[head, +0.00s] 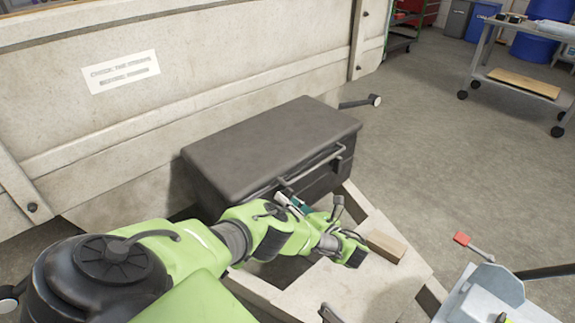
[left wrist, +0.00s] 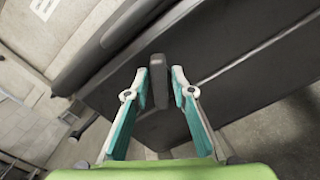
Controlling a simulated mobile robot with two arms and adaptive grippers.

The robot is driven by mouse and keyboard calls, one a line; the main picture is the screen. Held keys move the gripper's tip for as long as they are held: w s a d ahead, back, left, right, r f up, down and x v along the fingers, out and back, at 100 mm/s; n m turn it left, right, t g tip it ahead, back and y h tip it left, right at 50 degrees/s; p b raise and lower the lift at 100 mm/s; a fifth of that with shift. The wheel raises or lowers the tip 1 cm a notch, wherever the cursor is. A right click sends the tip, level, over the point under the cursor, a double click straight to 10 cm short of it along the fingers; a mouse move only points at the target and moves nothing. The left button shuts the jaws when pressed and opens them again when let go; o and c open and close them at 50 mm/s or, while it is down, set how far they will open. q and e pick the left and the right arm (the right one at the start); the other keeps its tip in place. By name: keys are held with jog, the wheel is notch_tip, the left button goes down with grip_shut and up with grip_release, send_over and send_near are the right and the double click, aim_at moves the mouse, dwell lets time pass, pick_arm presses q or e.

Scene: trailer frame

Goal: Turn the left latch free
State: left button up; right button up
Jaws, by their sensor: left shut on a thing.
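The dark grey toolbox (head: 270,140) sits on the trailer frame against the pale panel, with its lid down. In the left wrist view its dark front (left wrist: 220,50) runs across the picture. The left latch (left wrist: 159,85) is a small dark upright tab on that front. My left gripper (head: 288,202) is at the left part of the toolbox front. In the left wrist view its teal and white fingers (left wrist: 159,76) stand on either side of the latch, shut on it. In the head view my own gripper and arm hide the latch. My right gripper does not show.
A grey bar handle (head: 315,163) runs along the toolbox front. A wooden block (head: 385,247) lies on the pale frame beam right of my left arm. A red-ended lever (head: 462,239) stands further right. A wheeled cart (head: 520,80) is at the back right, with open floor between.

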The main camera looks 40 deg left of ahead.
pick_arm(q)
jog(key=n, duration=0.2)
jog(key=shift+s+n+p, duration=0.1)
jog(key=shift+n+p, duration=0.65)
jog(key=shift+n, duration=1.45)
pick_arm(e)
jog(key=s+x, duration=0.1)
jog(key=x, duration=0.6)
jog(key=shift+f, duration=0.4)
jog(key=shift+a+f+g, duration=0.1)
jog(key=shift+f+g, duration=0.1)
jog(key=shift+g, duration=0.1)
pick_arm(q)
jog(key=o, duration=0.8)
jog(key=shift+d, duration=0.2)
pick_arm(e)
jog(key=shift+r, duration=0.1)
pick_arm(q)
jog(key=d, duration=0.7)
jog(key=s+d, duration=0.1)
jog(key=d, duration=0.3)
jog(key=shift+d, duration=0.35)
